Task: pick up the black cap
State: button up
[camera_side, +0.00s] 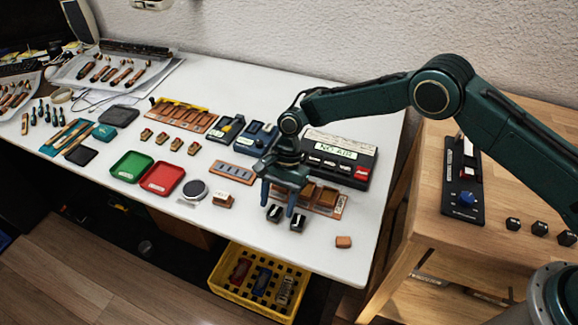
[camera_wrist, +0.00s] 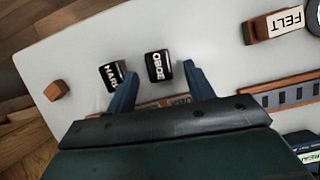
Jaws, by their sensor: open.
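Two small black caps lie side by side on the white table. One, lettered OBOE (camera_wrist: 159,65), shows in the side view (camera_side: 274,213). The other, with lettering that looks like HAR (camera_wrist: 111,74), is nearer the table's right end in the side view (camera_side: 298,223). My gripper (camera_side: 278,207) is open and points down above them, with nothing in its jaws. In the wrist view, the OBOE cap appears between the fingertips, and the left finger partly covers the HAR cap. The height of the fingertips above the caps is hard to tell.
A small orange-brown block (camera_side: 343,241) lies near the table edge. A FELT block (camera_wrist: 280,22) is on the other side. An orange-brown tray (camera_side: 328,200) and a NO AIR box (camera_side: 340,155) stand behind. Several black caps (camera_side: 513,223) sit on the wooden bench.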

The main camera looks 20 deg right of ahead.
aim_at(277, 206)
jog(key=shift+s+a+f, duration=0.1)
jog(key=shift+f, duration=0.2)
jog(key=c, duration=1)
jog(key=shift+r, duration=0.1)
jog(key=shift+c, duration=0.2)
notch_tip(277, 206, up, 10)
dwell(0.6)
jog(key=w+d+f, duration=0.2)
jog(key=w+d, duration=0.2)
jog(key=d, duration=0.6)
jog(key=shift+n, duration=0.4)
